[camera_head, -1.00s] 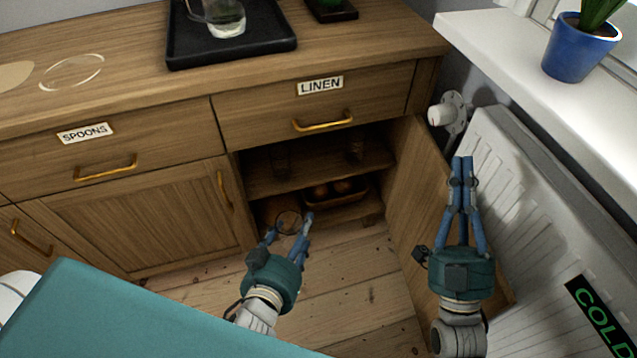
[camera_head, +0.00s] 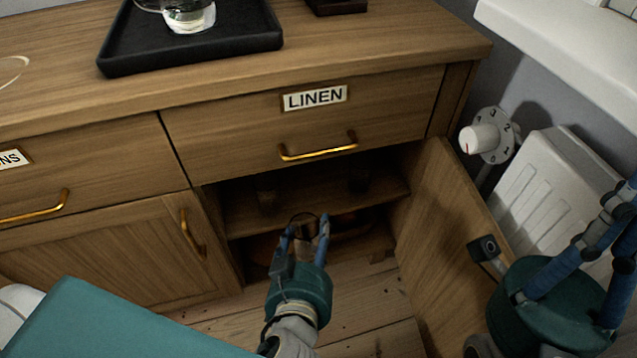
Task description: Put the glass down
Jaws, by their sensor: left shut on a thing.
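A clear glass (camera_head: 304,223) shows as a thin round rim with a brownish see-through body. It is between the blue fingers of my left gripper (camera_head: 306,228), which is shut on it. The gripper is at the open cupboard under the LINEN drawer, in front of the lower compartment. The glass's lower part is hidden by the gripper. My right gripper (camera_head: 622,215) is at the right edge, partly cut off, with no glass visible there.
The cupboard door (camera_head: 445,255) stands open on the right, beside a white radiator (camera_head: 545,195) and its valve (camera_head: 485,138). The LINEN drawer (camera_head: 315,115) is shut above. A black tray (camera_head: 235,42) with a glass vessel (camera_head: 188,15) sits on the counter. The cupboard's lower compartment is dark.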

